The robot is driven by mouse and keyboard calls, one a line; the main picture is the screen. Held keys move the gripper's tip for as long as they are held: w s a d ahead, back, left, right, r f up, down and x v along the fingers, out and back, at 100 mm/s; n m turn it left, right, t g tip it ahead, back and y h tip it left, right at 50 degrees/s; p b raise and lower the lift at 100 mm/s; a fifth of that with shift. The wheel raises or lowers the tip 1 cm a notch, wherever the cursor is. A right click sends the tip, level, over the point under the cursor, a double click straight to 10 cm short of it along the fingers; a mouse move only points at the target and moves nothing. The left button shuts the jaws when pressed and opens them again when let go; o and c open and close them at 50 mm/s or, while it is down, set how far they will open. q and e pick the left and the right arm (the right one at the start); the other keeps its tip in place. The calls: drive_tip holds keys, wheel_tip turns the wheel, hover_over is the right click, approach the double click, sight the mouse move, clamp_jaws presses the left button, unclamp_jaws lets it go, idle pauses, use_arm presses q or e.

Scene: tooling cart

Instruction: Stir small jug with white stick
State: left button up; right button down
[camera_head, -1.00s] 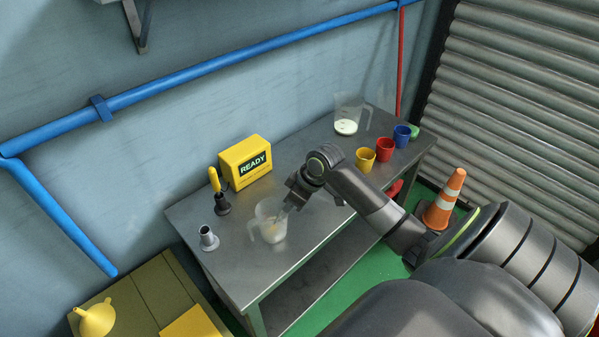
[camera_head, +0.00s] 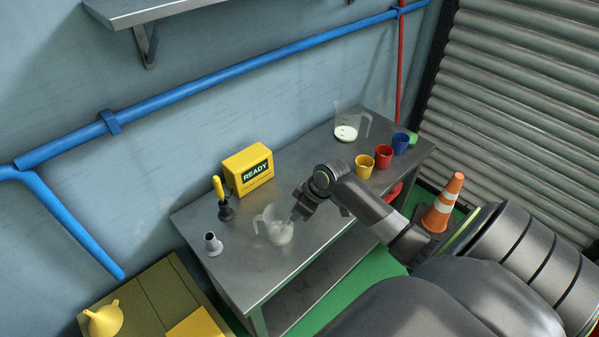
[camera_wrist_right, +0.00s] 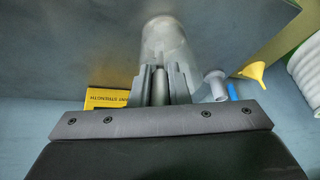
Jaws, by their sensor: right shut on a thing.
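The small clear jug (camera_head: 279,233) stands upright near the front middle of the metal cart top, with pale contents low inside. My right gripper (camera_head: 298,213) is at the jug's right rim, above the cart. In the right wrist view the gripper (camera_wrist_right: 160,72) is shut on a pale, slim piece (camera_wrist_right: 159,88), which looks like the white stick. The jug (camera_wrist_right: 166,38) lies just beyond the fingertips there. The stick's lower end cannot be made out in either view. My left gripper is not in view.
A larger clear jug (camera_head: 347,130) with white contents stands at the back right, near yellow (camera_head: 364,167), red (camera_head: 383,157) and blue (camera_head: 400,145) cups.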

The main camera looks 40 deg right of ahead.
drive_tip(key=p+v, duration=0.5)
drive_tip(key=shift+p, duration=0.35)
drive_tip(key=p+v, duration=0.1)
drive_tip(key=v, duration=0.6)
idle(0.4)
drive_tip(key=shift+r, duration=0.15)
idle(0.6)
